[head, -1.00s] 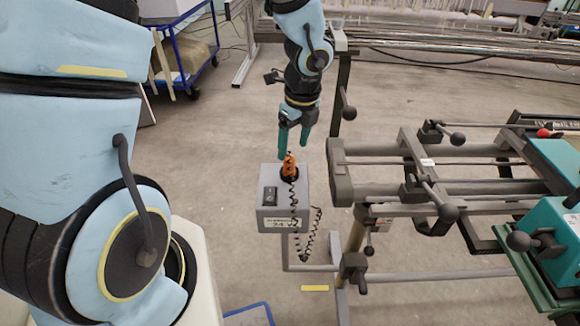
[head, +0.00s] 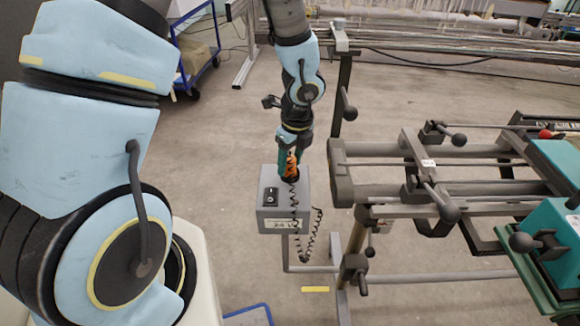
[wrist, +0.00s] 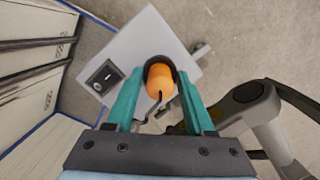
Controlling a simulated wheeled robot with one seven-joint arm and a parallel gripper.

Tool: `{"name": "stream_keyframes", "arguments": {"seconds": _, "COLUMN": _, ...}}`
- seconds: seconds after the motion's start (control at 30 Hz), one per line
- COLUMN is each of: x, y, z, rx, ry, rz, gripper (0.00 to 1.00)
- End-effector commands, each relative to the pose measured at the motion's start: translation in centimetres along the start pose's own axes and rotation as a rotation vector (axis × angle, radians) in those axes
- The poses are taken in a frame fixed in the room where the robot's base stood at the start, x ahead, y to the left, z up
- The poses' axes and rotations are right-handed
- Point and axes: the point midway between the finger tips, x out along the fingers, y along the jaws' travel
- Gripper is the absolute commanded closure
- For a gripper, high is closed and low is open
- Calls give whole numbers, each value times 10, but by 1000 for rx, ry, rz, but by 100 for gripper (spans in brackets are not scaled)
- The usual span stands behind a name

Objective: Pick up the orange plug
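The orange plug (head: 291,165) stands upright in a dark socket on top of a grey box (head: 268,212), with a black coiled cord hanging from it. In the wrist view the plug (wrist: 160,82) shows between the two teal fingers of my gripper (wrist: 161,88). The fingers are spread, one on each side of the plug, with a small gap visible. In the head view my gripper (head: 293,158) is down at the plug, pointing downward, and partly hides it.
The box has a black switch (head: 270,195) on top, which also shows in the wrist view (wrist: 104,75). A grey metal machine frame (head: 342,172) with black knobs stands close on the right. Open floor lies to the left of the box.

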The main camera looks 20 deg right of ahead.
Motion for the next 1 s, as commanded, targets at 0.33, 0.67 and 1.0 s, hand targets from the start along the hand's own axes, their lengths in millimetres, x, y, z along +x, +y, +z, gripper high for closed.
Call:
{"name": "stream_keyframes", "arguments": {"seconds": 0.33, "x": 0, "y": 0, "z": 0, "rx": 0, "ry": 0, "rz": 0, "gripper": 87}}
{"name": "stream_keyframes", "arguments": {"seconds": 0.67, "x": 0, "y": 0, "z": 0, "rx": 0, "ry": 0, "rz": 0, "gripper": 100}}
{"name": "stream_keyframes", "arguments": {"seconds": 1.0, "x": -21, "y": -1, "z": 4, "rx": -3, "ry": -1, "rz": -4, "gripper": 100}}
